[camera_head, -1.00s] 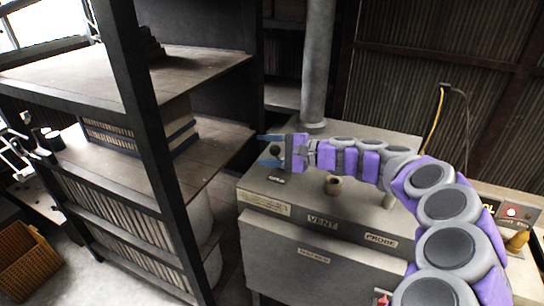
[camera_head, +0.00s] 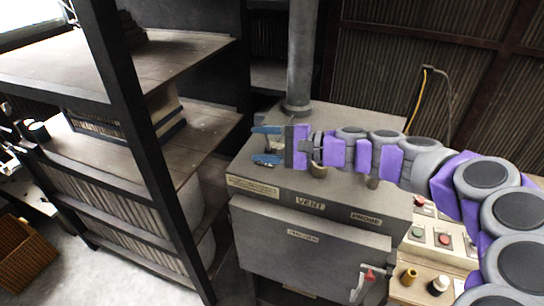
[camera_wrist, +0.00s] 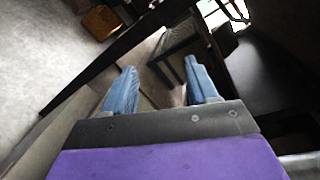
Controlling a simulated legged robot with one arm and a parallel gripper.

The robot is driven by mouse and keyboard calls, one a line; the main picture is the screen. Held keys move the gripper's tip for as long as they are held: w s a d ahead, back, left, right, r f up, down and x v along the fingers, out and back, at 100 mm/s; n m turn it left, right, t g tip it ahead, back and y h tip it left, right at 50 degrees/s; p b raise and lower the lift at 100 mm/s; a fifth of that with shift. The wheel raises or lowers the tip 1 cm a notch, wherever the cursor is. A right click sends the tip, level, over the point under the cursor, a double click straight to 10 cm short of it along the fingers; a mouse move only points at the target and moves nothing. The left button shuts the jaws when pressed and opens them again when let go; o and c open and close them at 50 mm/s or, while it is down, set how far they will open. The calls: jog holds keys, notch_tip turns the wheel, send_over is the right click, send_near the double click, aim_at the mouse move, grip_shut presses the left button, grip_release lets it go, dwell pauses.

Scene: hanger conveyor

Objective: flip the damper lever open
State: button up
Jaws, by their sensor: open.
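My gripper (camera_head: 266,144) is open and empty, its blue fingers pointing left over the back left part of the grey kiln-like box's top. The fingers also show apart in the wrist view (camera_wrist: 160,90). The grey box (camera_head: 330,245) carries labels, one reading VENT (camera_head: 311,201). A small round knob or port (camera_head: 372,182) shows just under my arm on the top. A red-tipped lever (camera_head: 369,274) sits on the box's front at lower right. I cannot tell which part is the damper lever; my gripper and arm hide some of the top.
A grey vertical pipe (camera_head: 301,60) rises behind my gripper. A dark shelf unit (camera_head: 130,110) stands close on the left. A control panel (camera_head: 440,240) with buttons is at right. A wicker basket (camera_head: 22,250) lies on the floor at far left.

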jog(key=s+d, duration=0.1)
jog(key=s, duration=0.5)
jog(key=shift+s+d+r, duration=0.15)
jog(key=shift+d+r, duration=0.15)
jog(key=shift+d, duration=0.05)
jog(key=shift+c, duration=0.2)
